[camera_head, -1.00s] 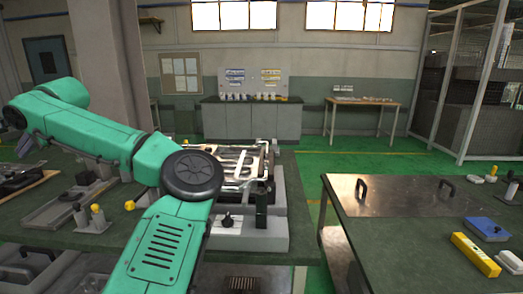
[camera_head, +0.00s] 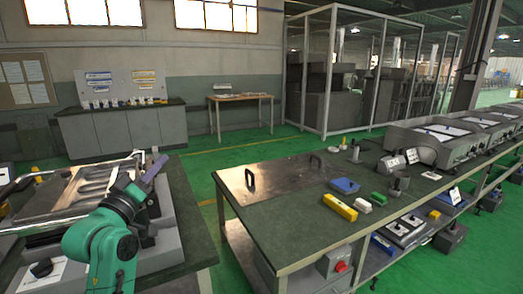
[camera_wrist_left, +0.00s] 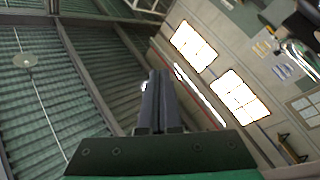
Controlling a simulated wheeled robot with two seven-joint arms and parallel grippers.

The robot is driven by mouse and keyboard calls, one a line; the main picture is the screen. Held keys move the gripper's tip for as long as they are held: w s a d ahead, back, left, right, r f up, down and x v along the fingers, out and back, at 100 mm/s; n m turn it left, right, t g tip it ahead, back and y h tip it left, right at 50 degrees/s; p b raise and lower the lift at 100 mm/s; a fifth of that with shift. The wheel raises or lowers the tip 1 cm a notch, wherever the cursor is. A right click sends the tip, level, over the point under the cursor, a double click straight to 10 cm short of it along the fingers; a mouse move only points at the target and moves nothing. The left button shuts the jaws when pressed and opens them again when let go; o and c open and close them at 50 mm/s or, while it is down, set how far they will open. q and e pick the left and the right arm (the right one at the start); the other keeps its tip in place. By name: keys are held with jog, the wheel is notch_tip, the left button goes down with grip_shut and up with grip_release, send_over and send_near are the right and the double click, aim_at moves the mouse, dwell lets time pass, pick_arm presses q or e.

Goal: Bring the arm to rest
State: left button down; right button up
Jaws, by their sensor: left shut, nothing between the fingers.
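My left arm (camera_head: 97,245) comes in at the lower left of the head view, folded, with green links and dark joints. My left gripper (camera_head: 153,168) points up and to the right above the left bench, with its narrow grey fingers together and empty. In the left wrist view the two dark fingers (camera_wrist_left: 158,98) lie side by side, pointing up at the roof and windows. Behind the arm, a metal device with shiny tubes (camera_head: 92,184) sits on the left bench, partly hidden by the arm. My right gripper is out of view.
A green-topped bench (camera_head: 300,225) stands to the right, with a metal plate (camera_head: 265,177), a yellow block (camera_head: 340,207) and a blue box (camera_head: 345,185). Green floor (camera_head: 200,175) lies open between the benches. A grey cabinet (camera_head: 120,128) stands at the back wall.

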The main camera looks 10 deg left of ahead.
pick_arm(q)
jog(key=s+d+f+m+g, duration=0.2)
jog(key=s+d+f+g, duration=0.15)
jog(key=f, duration=0.85)
jog(key=s+d+f+m+g, duration=0.25)
jog(key=d+f+g, duration=0.2)
jog(key=f, duration=0.65)
jog(key=s+d+f+m+g, duration=0.35)
jog(key=s+f+g, duration=0.65)
jog(key=s+f, duration=0.85)
notch_tip(320, 180, down, 13)
jog(key=s+m+p, duration=0.1)
jog(key=p, duration=0.2)
jog(key=s+a+f+g+p, duration=0.2)
jog(key=s+a+f+p, duration=0.1)
jog(key=s+f, duration=1.2)
jog(key=s+p, duration=0.1)
jog(key=s, duration=0.2)
jog(key=shift+s+y+p, duration=0.35)
jog(key=shift+s+y, duration=0.05)
jog(key=shift+a, duration=0.15)
